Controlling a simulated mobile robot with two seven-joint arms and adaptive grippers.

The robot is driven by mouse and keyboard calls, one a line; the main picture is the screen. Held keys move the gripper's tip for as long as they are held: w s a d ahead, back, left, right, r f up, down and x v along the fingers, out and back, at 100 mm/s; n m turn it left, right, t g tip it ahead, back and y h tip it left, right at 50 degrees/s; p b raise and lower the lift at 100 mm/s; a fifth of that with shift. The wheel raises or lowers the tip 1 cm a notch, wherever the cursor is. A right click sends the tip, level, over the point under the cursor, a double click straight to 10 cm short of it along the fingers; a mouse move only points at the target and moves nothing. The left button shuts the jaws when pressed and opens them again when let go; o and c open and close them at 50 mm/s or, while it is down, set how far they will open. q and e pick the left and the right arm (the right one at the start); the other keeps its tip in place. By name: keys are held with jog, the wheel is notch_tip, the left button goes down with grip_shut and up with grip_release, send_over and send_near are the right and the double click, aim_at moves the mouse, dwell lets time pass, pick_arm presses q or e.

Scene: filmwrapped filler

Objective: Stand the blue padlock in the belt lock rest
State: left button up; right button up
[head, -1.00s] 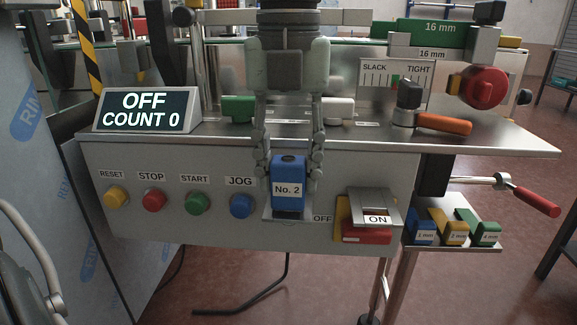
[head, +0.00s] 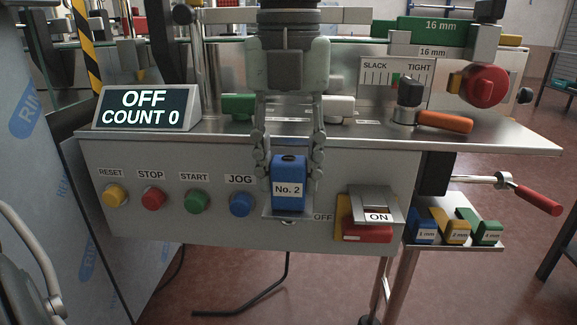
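The blue padlock (head: 288,172), labelled No. 2, stands upright at the front of the grey control panel. Its base is at a small metal ledge, the belt lock rest (head: 268,213), and appears to sit on it. My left gripper (head: 290,172) reaches down from above, with one finger on each side of the padlock's upper part. The fingers look spread, with a narrow gap at the padlock's sides. Exact contact is hard to see. My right gripper is not in view.
Left of the padlock are the blue JOG button (head: 241,204) and several other buttons. Right of it is the ON/OFF switch (head: 366,234). An orange-handled lever (head: 444,121) is on the deck. Coloured gauge blocks (head: 455,229) lie on a side shelf at right.

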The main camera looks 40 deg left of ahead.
pick_arm(q)
jog(key=o, duration=0.5)
jog(key=shift+c, duration=0.2)
notch_tip(320, 180, up, 12)
